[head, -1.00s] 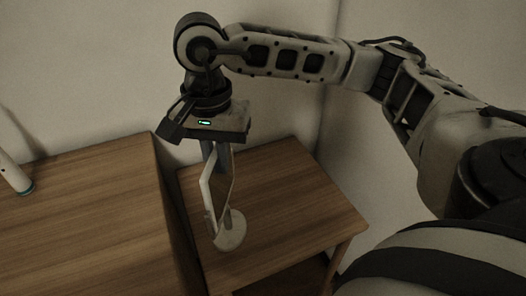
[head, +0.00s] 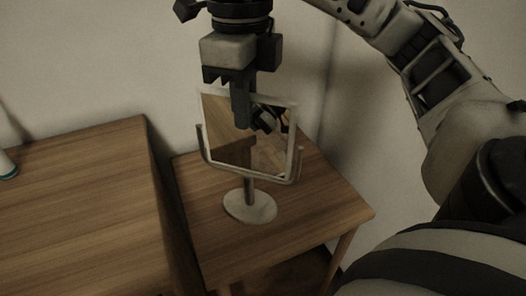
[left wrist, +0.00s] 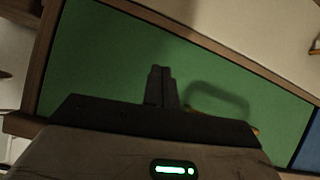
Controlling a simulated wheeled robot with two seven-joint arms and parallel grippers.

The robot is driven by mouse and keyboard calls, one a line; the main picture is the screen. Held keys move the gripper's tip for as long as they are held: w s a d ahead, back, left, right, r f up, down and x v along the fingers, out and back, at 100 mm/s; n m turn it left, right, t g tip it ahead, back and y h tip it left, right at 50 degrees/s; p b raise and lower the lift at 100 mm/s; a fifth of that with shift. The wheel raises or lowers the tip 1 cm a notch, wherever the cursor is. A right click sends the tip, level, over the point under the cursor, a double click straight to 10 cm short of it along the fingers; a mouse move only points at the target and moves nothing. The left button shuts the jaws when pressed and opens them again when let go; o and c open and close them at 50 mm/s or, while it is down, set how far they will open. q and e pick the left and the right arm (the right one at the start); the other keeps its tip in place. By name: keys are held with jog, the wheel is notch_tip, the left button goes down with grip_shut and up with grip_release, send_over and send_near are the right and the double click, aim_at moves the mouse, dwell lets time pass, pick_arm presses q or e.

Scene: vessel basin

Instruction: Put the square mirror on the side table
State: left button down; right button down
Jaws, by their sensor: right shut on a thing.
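The square mirror (head: 215,150) has a pale frame, a U-shaped bracket and a round white base (head: 250,207). It is upright, its reflecting face turned toward the head camera. My right gripper (head: 243,117) points down and is shut on the mirror's top edge. The base appears over the wooden side table's top (head: 310,205); I cannot tell whether it touches. My left gripper (left wrist: 161,86) shows in the left wrist view with its fingers together and nothing seen between them.
A larger wooden table (head: 75,205) stands left of the side table, with a narrow dark gap between. A white object with a teal base (head: 7,165) is at its left edge. Walls stand close behind. The left wrist view shows a green panel (left wrist: 100,60) with a wooden border.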

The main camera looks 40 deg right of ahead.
jog(key=w+d+f+b, duration=0.1)
jog(key=w+d+f, duration=0.6)
jog(key=d+f, duration=0.5)
jog(key=shift+w+f+m, duration=0.15)
jog(key=shift+f+m, duration=0.15)
jog(key=shift+f, duration=0.1)
jog(key=shift+f, duration=0.2)
jog(key=c, duration=1.5)
grip_release()
jog(key=shift+r, duration=0.15)
